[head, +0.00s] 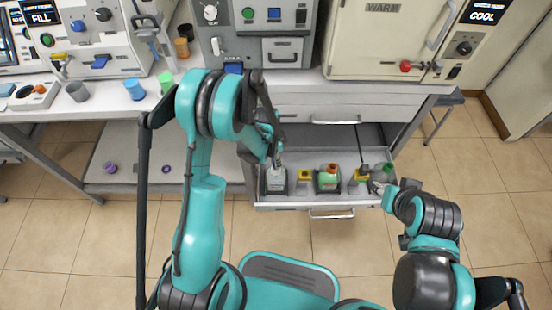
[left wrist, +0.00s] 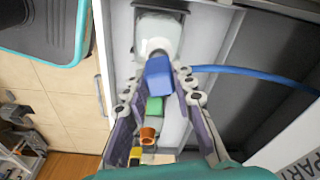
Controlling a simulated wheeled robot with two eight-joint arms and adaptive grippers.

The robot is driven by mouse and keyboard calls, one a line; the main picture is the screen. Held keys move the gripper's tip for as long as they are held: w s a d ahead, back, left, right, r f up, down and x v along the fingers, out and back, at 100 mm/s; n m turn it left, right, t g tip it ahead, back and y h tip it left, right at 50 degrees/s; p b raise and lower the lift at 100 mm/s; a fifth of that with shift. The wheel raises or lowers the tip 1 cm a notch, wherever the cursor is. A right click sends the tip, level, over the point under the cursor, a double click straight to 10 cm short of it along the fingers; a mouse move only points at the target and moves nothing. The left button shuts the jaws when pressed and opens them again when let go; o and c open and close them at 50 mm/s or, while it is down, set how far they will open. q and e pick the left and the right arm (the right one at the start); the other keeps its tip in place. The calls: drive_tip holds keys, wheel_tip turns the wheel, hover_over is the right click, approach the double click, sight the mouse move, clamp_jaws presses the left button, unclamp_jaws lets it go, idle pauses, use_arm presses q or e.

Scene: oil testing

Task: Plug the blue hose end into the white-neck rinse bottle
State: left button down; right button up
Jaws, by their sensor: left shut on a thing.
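The rinse bottle (head: 276,181), pale and translucent, stands upright at the left end of the open drawer. In the left wrist view the bottle (left wrist: 158,27) is at the top, its white neck facing the blue hose end. My left gripper (left wrist: 158,100) is shut on the blue hose end (left wrist: 159,78), with the blue hose (left wrist: 255,76) running off to the right. The hose end overlaps the neck; I cannot tell whether it is inserted. In the head view my left gripper (head: 273,152) is right above the bottle. My right gripper (head: 377,187) is at the drawer's right end; its jaws are unclear.
The drawer (head: 330,205) also holds a green bottle with an orange-red top (head: 328,177), yellow-topped items (head: 304,175) and a grey-green bottle (head: 381,172). Coloured cups (head: 134,89) stand on the left bench. The machines stand behind, above the drawer.

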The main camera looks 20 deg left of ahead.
use_arm(q)
drive_tip(key=shift+f, duration=0.2)
drive_tip(key=shift+f, duration=0.35)
drive_tip(key=shift+f, duration=0.35)
drive_tip(key=c, duration=1.2)
unclamp_jaws()
drive_tip(key=r, duration=0.8)
drive_tip(key=a+r, duration=0.1)
drive_tip(key=r, duration=0.3)
drive_tip(key=shift+s+a, duration=0.1)
drive_tip(key=shift+s, duration=0.3)
